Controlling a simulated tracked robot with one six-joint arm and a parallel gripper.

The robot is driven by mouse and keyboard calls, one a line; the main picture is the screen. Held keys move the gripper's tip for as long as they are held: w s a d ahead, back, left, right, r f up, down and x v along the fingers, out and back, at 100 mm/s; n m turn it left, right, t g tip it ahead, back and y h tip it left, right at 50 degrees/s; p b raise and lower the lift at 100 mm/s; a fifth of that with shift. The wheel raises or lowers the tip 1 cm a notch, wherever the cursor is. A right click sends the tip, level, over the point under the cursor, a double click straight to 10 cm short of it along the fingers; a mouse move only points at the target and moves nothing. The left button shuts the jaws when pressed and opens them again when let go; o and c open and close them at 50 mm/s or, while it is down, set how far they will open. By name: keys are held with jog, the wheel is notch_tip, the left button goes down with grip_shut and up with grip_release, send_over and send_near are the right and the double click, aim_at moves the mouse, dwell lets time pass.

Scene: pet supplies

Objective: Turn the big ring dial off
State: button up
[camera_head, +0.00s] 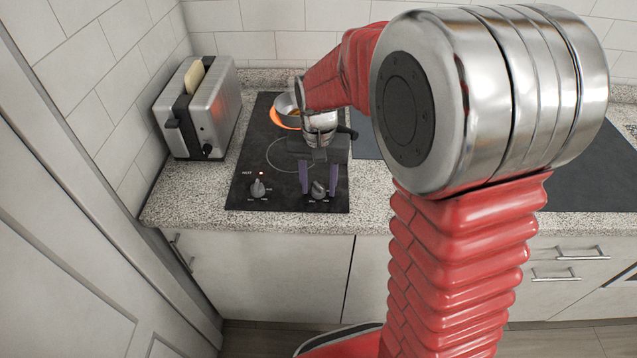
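The black cooktop (245,150) has two grey dials along its front edge. The left dial (257,188) stands below a small lit red light (261,173) and a "HOT" label. The right dial (318,190) is at the front right. I cannot read which dial belongs to the big ring. My gripper (320,188) points down with its two purple fingers apart, one on each side of the right dial. I cannot tell whether they touch it. The back ring (277,118) glows orange under a pan (286,104). The front ring (270,160) is an unlit outline, partly hidden.
A metal toaster (215,105) with bread (194,76) stands left of the cooktop. A dark panel (600,185) lies in the countertop at right. My arm hides much of the right side. Countertop in front of the cooktop (190,205) is clear.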

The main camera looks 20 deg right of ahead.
jog(key=c, duration=0.9)
jog(key=shift+n, duration=0.3)
jog(key=n, duration=0.6)
jog(key=shift+n, duration=0.4)
jog(key=n, duration=2)
jog(key=shift+r+n, duration=0.1)
jog(key=shift+n, duration=0.2)
